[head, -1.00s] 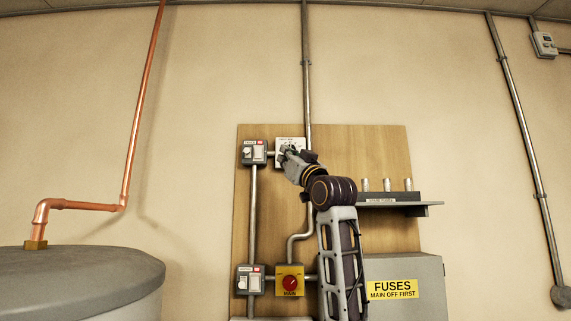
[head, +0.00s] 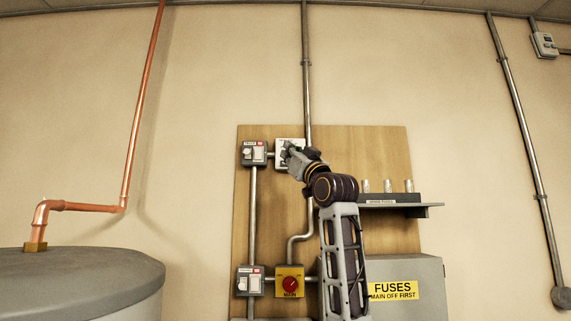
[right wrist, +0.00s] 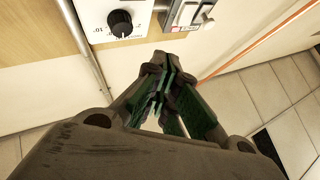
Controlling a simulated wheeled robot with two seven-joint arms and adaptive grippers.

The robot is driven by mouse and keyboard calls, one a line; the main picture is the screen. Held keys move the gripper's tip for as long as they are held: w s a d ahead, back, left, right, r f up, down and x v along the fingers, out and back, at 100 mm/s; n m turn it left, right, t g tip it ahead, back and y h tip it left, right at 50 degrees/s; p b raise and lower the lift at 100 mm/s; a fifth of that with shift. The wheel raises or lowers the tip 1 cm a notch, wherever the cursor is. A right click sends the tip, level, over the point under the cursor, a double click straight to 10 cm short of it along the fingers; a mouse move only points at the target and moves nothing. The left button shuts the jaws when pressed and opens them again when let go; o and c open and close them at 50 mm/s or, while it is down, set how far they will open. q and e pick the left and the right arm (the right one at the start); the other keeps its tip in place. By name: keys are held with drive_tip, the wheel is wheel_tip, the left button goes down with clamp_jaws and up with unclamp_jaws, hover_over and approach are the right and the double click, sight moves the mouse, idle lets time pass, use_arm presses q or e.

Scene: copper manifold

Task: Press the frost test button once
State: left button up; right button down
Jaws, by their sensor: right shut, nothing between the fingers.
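A white control plate (head: 282,159) with a dial is at the top of the wooden board in the head view, partly hidden by my right gripper (head: 289,152). In the right wrist view the plate (right wrist: 89,12) shows a black knob (right wrist: 120,22) and a few marks. I cannot make out a button labelled frost test; it may be hidden or out of frame. My right gripper (right wrist: 168,68) is shut and empty, with its fingers just below the plate and switch box in that view. I cannot tell whether it touches anything. My left gripper is not in view.
A grey switch box (head: 247,160) is left of the plate. Below are another switch box (head: 243,283) and the yellow main switch (head: 290,270). A shelf (head: 432,206) with metal cylinders and the fuse box (head: 430,275) are to the right. Metal conduits run between.

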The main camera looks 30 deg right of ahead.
drive_tip(key=w+d+p, duration=0.1)
drive_tip(key=w+d, duration=0.3)
drive_tip(key=w, duration=0.2)
drive_tip(key=shift+p, duration=0.3)
drive_tip(key=shift+w+d, duration=0.35)
drive_tip(key=shift+w, duration=0.4)
idle(2.7)
drive_tip(key=shift+s+a, duration=0.2)
drive_tip(key=shift+s, duration=0.05)
idle(0.3)
drive_tip(key=shift+s+a+b, duration=0.2)
drive_tip(key=shift+s+b, duration=0.2)
drive_tip(key=shift+b, duration=0.05)
idle(0.3)
drive_tip(key=shift+s+a+b, duration=0.4)
drive_tip(key=shift+s+a, duration=0.05)
drive_tip(key=shift+s, duration=0.25)
drive_tip(key=shift+s+a+b, duration=0.35)
drive_tip(key=shift+s+a, duration=0.1)
drive_tip(key=shift+s, duration=0.3)
drive_tip(key=shift+s+a+b, duration=0.4)
drive_tip(key=shift+s+a, duration=0.05)
drive_tip(key=shift+s, duration=0.25)
